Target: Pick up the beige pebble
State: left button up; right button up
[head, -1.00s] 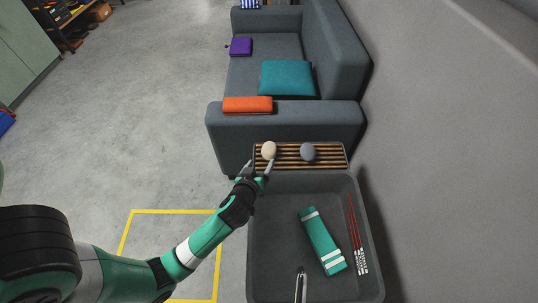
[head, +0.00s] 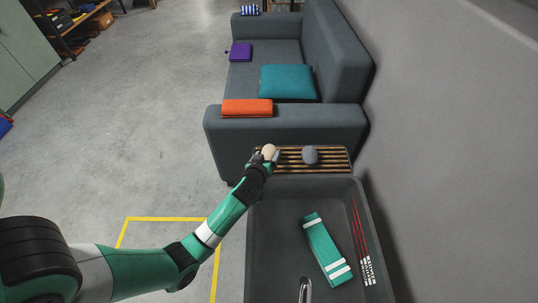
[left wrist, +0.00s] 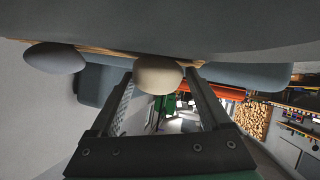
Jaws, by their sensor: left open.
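The beige pebble (head: 269,151) sits on the left part of a slatted wooden rack (head: 330,160). My left gripper (head: 265,158) is at the pebble, with its fingers on either side of it in the head view. In the left wrist view the beige pebble (left wrist: 158,75) lies between the tips of the open left gripper (left wrist: 160,85). I cannot tell whether the fingers touch it. My right gripper is not in view.
A grey pebble (head: 310,155) is on the same rack to the right; it also shows in the left wrist view (left wrist: 54,58). A dark basin (head: 275,235) with a green packet (head: 326,248) lies nearer. A grey sofa (head: 225,140) stands behind the rack.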

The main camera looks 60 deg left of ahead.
aim_at(266, 154)
pick_arm(q)
grip_shut()
jog(key=shift+r, duration=0.1)
dwell(0.3)
jog(key=r+p, duration=0.1)
jog(key=r, duration=0.1)
jog(key=r+p, duration=0.1)
jog(key=r, duration=0.1)
jog(key=shift+s+d+r, duration=0.1)
jog(key=shift+s, duration=0.1)
jog(key=s+d+r+p, duration=0.4)
jog(key=s+r+p, duration=0.3)
jog(key=s, duration=0.6)
jog(key=shift+r, duration=0.85)
